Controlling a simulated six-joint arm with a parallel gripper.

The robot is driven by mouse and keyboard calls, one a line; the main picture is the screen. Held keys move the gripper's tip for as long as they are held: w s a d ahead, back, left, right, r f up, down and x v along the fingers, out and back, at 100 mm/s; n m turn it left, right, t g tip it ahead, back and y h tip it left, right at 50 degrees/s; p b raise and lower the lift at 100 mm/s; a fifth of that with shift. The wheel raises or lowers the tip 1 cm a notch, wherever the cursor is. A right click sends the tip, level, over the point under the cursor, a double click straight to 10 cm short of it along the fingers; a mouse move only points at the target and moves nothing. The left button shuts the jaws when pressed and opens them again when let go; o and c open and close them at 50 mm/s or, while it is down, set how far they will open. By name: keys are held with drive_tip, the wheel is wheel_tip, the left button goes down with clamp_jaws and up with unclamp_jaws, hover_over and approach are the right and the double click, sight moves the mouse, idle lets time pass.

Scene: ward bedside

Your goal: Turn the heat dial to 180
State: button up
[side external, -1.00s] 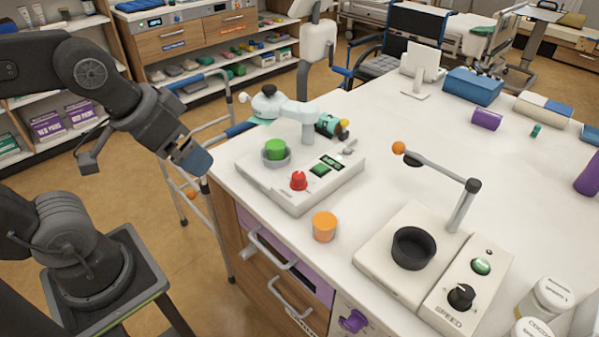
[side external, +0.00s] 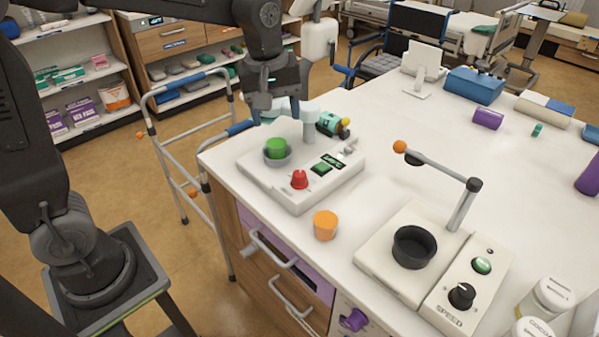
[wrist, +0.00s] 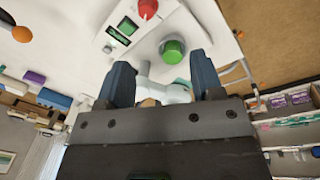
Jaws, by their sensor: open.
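A white device (side external: 292,200) stands on the near left of the counter. It carries a red dial (side external: 299,180), a small lit display (side external: 331,161) and a green button (side external: 321,168); the dial's setting is too small to read. A green piece (side external: 276,147) sits in a grey cup on it. My gripper (side external: 275,112) is above the back left of this device, apart from the dial, fingers pointing down. In the wrist view my gripper (wrist: 162,85) is open and empty, with the green piece and the red dial (wrist: 147,8) beyond its fingertips. No label marks which dial is for heat.
A second device (side external: 378,262) with a black SPEED dial (side external: 462,296) and a jointed arm is further right. A purple knob (side external: 354,320) is on the counter's front. The counter's middle is clear.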

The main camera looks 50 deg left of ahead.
sight(299, 173)
drive_tip(key=w+f+n, duration=0.1)
drive_tip(key=f, duration=0.5)
drive_tip(key=w+f+n+g, duration=0.1)
drive_tip(key=w+f, duration=0.1)
drive_tip(key=f, duration=0.4)
drive_tip(key=w+f+n, duration=0.1)
drive_tip(key=w+f, duration=0.1)
drive_tip(key=f, duration=0.3)
drive_tip(key=shift+w+d+f+n, duration=0.15)
drive_tip(key=shift+d+f+n, duration=0.15)
drive_tip(key=shift+d+f, duration=0.1)
drive_tip(key=c, duration=0.9)
